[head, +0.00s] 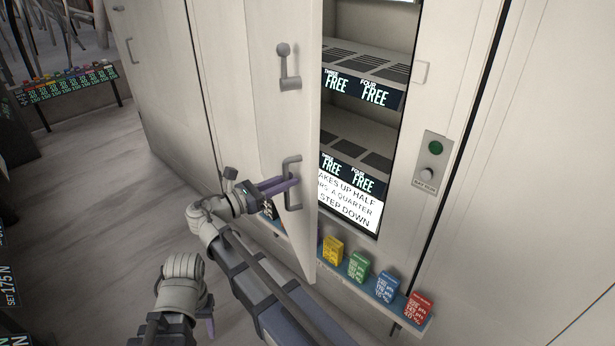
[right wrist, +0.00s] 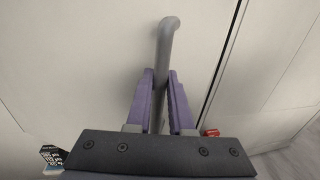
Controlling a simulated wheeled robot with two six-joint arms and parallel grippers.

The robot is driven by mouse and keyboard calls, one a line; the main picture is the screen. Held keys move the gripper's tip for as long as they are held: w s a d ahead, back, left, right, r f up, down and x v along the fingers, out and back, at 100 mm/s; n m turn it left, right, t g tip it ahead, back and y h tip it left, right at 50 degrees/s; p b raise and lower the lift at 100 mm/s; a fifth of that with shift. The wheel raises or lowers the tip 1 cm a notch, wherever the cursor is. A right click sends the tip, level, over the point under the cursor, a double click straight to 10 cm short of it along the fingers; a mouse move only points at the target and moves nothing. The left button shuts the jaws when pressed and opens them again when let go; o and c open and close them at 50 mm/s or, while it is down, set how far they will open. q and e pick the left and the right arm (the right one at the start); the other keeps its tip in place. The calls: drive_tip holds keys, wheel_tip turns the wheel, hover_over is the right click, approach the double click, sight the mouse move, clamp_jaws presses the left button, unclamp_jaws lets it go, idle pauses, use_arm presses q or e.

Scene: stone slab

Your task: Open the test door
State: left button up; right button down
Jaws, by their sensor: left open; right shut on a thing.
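The test door (head: 278,120) is a tall pale panel standing ajar, with lit shelves showing past its right edge. Its grey bar handle (head: 292,160) is on the outer face, and it also shows in the right wrist view (right wrist: 166,45). My right gripper (head: 292,183) is shut on this handle, its purple fingers on both sides of the bar in the right wrist view (right wrist: 161,90). A grey lever with a round knob (head: 287,65) sits higher on the door. My left gripper (head: 208,325) is low at the left, away from the door, its fingers mostly hidden.
A ledge below the opening holds small yellow (head: 333,250), green (head: 359,266), blue (head: 386,287) and red (head: 419,308) boxes. A plate with a green button (head: 435,148) is right of the opening. Clear floor (head: 110,200) lies at left.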

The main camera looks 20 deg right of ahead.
drive_tip(key=shift+w+a+r, duration=0.1)
drive_tip(key=shift+w+a, duration=0.2)
drive_tip(key=shift+a, duration=0.35)
drive_tip(key=c, duration=0.8)
unclamp_jaws()
drive_tip(key=shift+s, duration=0.1)
drive_tip(key=shift+d, duration=0.1)
drive_tip(key=p, duration=1)
approach(299, 140)
drive_tip(key=d, duration=0.2)
drive_tip(key=w+d, duration=0.1)
drive_tip(key=d, duration=0.1)
